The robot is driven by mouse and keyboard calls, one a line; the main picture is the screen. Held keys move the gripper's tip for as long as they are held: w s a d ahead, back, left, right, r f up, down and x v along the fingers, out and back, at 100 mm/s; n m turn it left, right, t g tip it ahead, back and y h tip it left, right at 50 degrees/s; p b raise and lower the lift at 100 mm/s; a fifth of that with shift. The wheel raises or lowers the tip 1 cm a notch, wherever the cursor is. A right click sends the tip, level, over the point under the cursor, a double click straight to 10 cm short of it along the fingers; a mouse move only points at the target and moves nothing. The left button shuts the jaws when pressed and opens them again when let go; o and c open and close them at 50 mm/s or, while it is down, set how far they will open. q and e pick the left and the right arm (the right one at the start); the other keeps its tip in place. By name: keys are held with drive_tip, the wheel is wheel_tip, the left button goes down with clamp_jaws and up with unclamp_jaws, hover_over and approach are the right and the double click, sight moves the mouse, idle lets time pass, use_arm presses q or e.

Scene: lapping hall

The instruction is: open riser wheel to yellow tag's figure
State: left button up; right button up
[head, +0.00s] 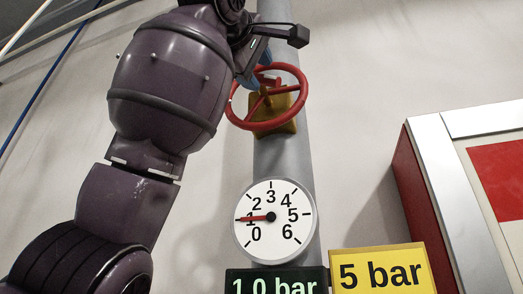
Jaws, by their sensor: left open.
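The red riser wheel (231,107) sits on a brass-yellow valve body (275,128) on a grey vertical pipe (283,158). My left gripper (272,58) is at the wheel's upper edge, open; part of it is hidden behind my dark arm. I cannot tell whether it touches the rim. The white round gauge (273,240) below has a red needle pointing at about 1 on a scale of 0 to 6. The yellow tag (383,272) reads "5 bar". The dark display (276,283) beside it reads "1.0 bar" in pale green. My right gripper is not in view.
A red and white cabinet or panel (440,180) stands at the right. The pale wall (360,60) between it and the pipe is bare. A blue line (45,75) runs along the wall at the upper left. My left arm covers the left middle of the view.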

sight(260, 77)
use_arm(q)
drive_tip(key=shift+p+x, duration=0.4)
drive_tip(key=shift+x, duration=1.35)
drive_tip(key=shift+d, duration=0.1)
drive_tip(key=shift+c, duration=0.4)
drive_tip(key=shift+f, duration=0.1)
clamp_jaws()
